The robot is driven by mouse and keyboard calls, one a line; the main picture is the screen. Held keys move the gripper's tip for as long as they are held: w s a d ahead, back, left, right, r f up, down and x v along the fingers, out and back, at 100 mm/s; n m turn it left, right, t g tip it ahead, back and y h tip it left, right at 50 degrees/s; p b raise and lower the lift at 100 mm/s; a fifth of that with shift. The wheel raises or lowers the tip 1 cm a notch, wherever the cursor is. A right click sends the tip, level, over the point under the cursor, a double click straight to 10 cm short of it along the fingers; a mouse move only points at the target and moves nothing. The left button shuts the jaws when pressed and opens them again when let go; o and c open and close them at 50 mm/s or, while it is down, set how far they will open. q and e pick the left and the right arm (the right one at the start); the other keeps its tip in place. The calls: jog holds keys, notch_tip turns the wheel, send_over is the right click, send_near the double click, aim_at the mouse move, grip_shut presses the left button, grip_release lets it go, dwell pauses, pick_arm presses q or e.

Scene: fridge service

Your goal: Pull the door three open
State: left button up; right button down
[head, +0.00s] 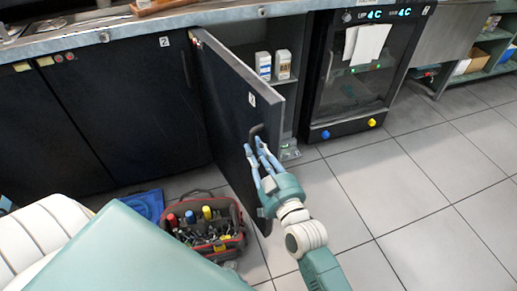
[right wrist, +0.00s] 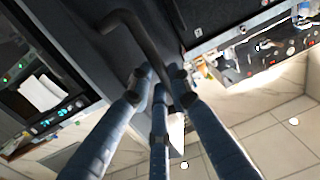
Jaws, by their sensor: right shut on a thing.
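Door three (head: 225,110) is a dark panel that stands swung out from the counter, with a small white label near its top outer corner. Its dark bar handle (head: 257,129) is on the outer part of the door face. My right gripper (head: 258,152) is at this handle, with its blue fingers closed around its lower part. In the right wrist view, the handle (right wrist: 140,35) runs down between the fingers (right wrist: 160,88). The fingers hide part of the handle. My left gripper is not in view.
Behind the door, the open cabinet shows white boxes (head: 282,64) on a shelf. A glass-front fridge (head: 352,65) stands to the right. A red and black tool bag (head: 206,226) sits on the floor left of the door. The tiled floor at right is clear.

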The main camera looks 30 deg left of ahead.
jog(key=shift+r, duration=0.3)
jog(key=c, duration=1.8)
grip_release()
jog(key=shift+c, duration=0.2)
jog(key=shift+o, duration=1.3)
jog(key=shift+a+f, duration=0.15)
jog(key=shift+f, duration=0.05)
jog(key=v, duration=1.2)
